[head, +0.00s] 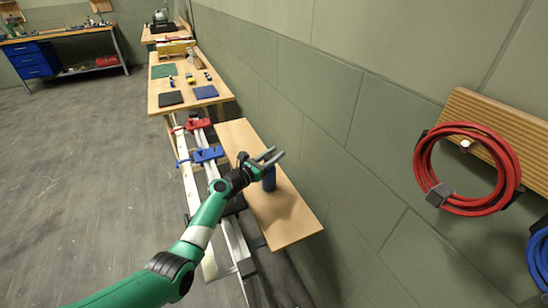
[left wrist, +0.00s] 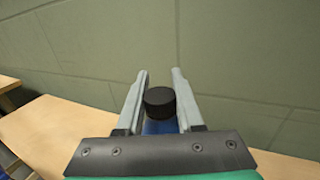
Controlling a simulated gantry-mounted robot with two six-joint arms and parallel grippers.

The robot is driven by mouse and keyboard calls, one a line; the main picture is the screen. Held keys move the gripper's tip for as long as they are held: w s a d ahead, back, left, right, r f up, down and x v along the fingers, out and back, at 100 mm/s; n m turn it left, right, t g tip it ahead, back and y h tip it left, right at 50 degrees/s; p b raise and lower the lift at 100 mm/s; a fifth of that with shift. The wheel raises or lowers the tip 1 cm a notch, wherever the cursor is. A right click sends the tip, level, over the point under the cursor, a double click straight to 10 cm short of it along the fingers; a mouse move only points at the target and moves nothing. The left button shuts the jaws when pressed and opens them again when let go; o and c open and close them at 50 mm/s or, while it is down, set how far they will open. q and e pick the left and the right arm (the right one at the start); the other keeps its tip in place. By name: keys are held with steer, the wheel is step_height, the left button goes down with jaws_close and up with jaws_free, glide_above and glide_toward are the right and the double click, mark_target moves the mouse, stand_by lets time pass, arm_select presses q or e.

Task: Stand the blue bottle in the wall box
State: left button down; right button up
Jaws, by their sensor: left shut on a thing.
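The blue bottle (head: 269,179) is upright at the near wooden table, close to the wall. My left gripper (head: 274,157) is shut on it near its top. I cannot tell whether its base touches the table top. In the left wrist view the bottle's black cap (left wrist: 160,101) shows between the two grey fingers of my left gripper (left wrist: 160,80), with a little blue below it. I see no wall box in either view. My right gripper is not in view.
The near wooden table (head: 290,226) is otherwise bare. Red hose (head: 468,202) and blue hose (head: 539,262) hang at the right wall. A blue clamp (head: 208,154) and a red clamp (head: 196,125) sit on rails left of the table. A farther table (head: 180,112) holds small items.

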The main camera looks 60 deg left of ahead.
arm_select(q)
steer(key=shift+f, duration=0.15)
steer(key=c, duration=0.5)
jaws_free()
steer(key=shift+c, duration=0.2)
steer(key=shift+s+r+p, duration=0.2)
steer(key=shift+r+p, duration=0.05)
steer(key=shift+p, duration=0.05)
steer(key=p+v, duration=0.1)
steer(key=v, duration=0.1)
steer(key=p+v, duration=0.2)
steer(key=v, duration=0.1)
steer(key=shift+r+p, duration=0.25)
steer(key=shift+p, duration=0.05)
steer(key=p, duration=0.2)
glide_toward(265, 159)
steer(key=shift+w+a+f, duration=0.15)
steer(key=shift+w, duration=0.4)
steer(key=shift+w+a+f, duration=0.1)
steer(key=shift+w+f, duration=0.05)
steer(key=shift+w, duration=0.35)
